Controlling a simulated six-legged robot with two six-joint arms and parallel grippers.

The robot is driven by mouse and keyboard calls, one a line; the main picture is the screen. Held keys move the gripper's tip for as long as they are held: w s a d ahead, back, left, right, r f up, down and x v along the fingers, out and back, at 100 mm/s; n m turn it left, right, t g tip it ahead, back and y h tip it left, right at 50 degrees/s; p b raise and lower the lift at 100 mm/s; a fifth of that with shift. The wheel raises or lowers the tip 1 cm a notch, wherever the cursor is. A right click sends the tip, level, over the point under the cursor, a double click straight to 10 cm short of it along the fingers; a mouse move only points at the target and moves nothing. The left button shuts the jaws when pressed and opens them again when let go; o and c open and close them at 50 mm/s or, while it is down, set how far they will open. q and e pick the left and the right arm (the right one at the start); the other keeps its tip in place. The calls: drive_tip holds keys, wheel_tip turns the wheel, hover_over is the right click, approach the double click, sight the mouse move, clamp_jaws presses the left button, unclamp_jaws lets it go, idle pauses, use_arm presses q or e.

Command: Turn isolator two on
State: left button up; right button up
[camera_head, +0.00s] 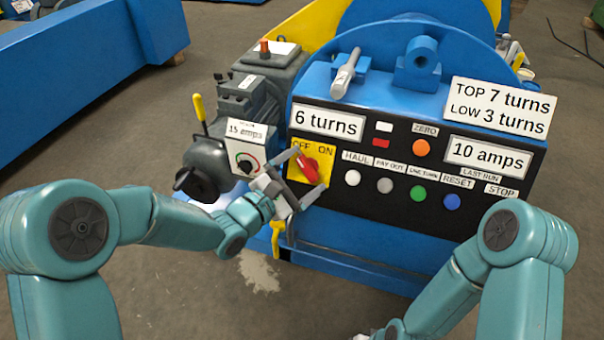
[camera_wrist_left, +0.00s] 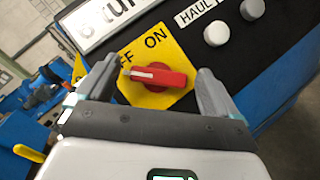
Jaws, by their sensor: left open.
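The isolator switch is a red rotary handle (camera_head: 307,166) on a yellow plate (camera_head: 323,152) marked OFF and ON, at the left end of the black control panel. In the left wrist view the red handle (camera_wrist_left: 157,78) lies roughly crosswise, its white-marked end at the OFF side. No number on this switch is readable. My left gripper (camera_head: 311,170) is open around the handle, and in the left wrist view its fingers (camera_wrist_left: 155,82) stand at either end, with small gaps visible. My right forearm shows at lower right; its fingers are out of view.
The panel has several buttons, including white HAUL (camera_head: 352,178), green (camera_head: 418,194) and blue (camera_head: 451,201), right of the switch. A motor (camera_head: 208,170) with a lever and a 15 amps box (camera_head: 246,150) stands to the left. The floor in front is clear.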

use_arm(q)
drive_tip(key=shift+w+d, duration=0.1)
